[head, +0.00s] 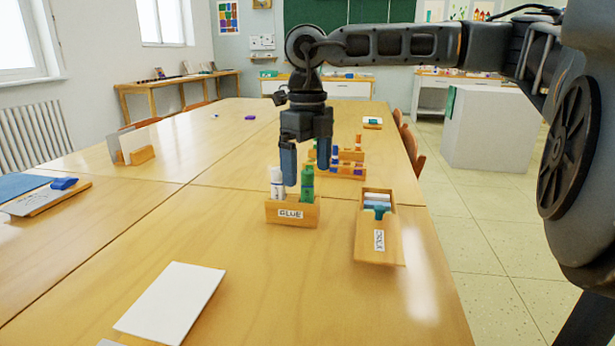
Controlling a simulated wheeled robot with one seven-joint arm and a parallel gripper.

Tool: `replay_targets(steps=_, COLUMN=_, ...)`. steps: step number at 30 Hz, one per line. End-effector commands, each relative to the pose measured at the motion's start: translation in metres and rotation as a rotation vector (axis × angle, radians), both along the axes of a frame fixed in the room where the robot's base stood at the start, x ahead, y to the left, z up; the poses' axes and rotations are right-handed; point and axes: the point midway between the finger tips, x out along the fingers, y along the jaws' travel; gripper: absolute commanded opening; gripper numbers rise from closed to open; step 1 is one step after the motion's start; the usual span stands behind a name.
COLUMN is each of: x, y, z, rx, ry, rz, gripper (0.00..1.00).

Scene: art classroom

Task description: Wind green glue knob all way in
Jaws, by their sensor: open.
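The green glue stick (307,183) stands upright in a wooden holder (293,212) labelled GLUE, on the table. A white glue stick (277,185) stands to its left in the same holder. My gripper (306,170) points down just above the holder, with its fingers apart and empty. One finger shows above and between the two sticks, the other behind and right of the green one. The green stick's knob cannot be made out clearly from here. I cannot tell whether a finger touches the green stick.
A wooden box labelled CHALK (379,240) stands to the right of the holder. A rack of coloured bottles (347,164) stands behind. A white sheet (171,302) lies front left. The table (250,275) is bare in front of the holder.

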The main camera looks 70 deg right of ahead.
Motion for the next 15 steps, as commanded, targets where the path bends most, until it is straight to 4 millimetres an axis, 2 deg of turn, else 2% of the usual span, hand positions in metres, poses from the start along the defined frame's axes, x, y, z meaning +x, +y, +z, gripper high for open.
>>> replay_targets(steps=6, x=-0.0002, y=-0.0004, z=-0.0006, rx=-0.002, ry=0.001, rz=-0.096, gripper=0.96)
replay_targets(steps=15, x=-0.0001, y=-0.0002, z=0.0001, rx=0.000, ry=0.000, rz=-0.103, gripper=0.96)
